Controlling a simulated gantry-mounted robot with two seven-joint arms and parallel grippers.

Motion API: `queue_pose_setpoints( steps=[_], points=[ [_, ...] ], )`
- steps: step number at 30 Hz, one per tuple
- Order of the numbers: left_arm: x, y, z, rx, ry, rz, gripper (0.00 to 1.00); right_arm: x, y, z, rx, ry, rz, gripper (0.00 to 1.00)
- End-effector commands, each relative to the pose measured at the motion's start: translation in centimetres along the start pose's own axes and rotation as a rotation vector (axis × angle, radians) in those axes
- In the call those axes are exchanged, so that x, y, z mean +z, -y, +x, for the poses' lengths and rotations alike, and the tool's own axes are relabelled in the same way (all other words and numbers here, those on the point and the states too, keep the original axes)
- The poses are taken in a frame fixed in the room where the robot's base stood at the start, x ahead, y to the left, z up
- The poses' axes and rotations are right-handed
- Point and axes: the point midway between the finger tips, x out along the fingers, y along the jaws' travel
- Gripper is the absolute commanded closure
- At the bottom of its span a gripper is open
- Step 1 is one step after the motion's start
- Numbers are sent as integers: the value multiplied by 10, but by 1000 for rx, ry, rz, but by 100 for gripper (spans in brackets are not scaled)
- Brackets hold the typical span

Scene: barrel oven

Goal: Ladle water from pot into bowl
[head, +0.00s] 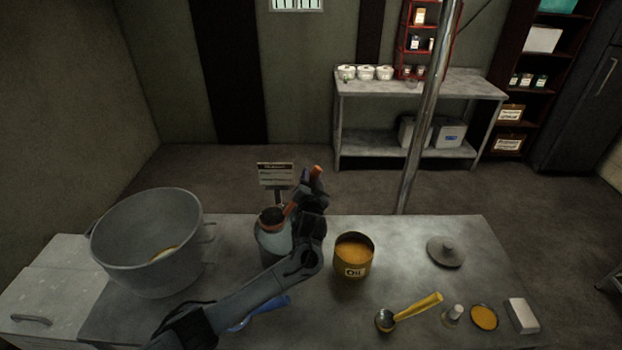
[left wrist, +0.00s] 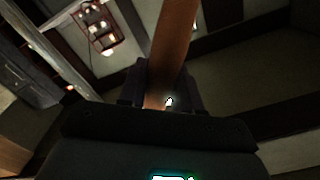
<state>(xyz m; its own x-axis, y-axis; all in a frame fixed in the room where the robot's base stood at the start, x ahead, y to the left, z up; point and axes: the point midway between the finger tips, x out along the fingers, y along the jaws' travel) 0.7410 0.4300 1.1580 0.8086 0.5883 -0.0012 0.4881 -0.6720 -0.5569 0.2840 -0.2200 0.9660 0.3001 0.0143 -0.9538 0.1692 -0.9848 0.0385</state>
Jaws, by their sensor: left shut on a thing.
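A large grey pot (head: 112,262) stands at the left of the table, with something pale yellow low inside. My left gripper (head: 311,188) is raised over the table's far middle. It is shut on an orange-brown handle (head: 317,172), which also shows between the fingers in the left wrist view (left wrist: 172,50). The handle's other end is not clear. A grey container (head: 268,246) with a brownish top stands behind my left arm, partly hidden. A ladle with a yellow handle (head: 418,305) lies at the front right. I cannot identify a bowl with certainty. My right gripper is not in view.
A blue-handled utensil (head: 270,308) lies partly under the arm. A grey lid (head: 445,252), small shaker (head: 453,315), yellow dish (head: 484,317) and white block (head: 521,315) are at the right. A small sign (head: 275,172) stands behind.

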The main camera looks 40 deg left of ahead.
Motion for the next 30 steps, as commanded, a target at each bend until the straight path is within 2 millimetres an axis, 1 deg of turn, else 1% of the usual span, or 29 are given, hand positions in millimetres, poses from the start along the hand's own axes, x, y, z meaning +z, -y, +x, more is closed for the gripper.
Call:
queue_pose_setpoints(
  steps=[1,3,5,9,18,25,30],
  points=[
    [12,-8,0,-1,-1,1,100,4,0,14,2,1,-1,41],
    [21,-14,0,-1,-1,1,100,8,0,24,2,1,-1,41],
    [26,-18,0,0,0,0,100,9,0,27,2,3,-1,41],
    [46,-30,0,0,1,1,100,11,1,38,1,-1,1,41],
    [82,-55,0,0,0,1,100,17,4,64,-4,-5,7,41],
    [102,-69,0,2,2,1,100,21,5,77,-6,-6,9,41],
    [100,-68,-1,4,1,1,100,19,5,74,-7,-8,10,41]
  ],
)
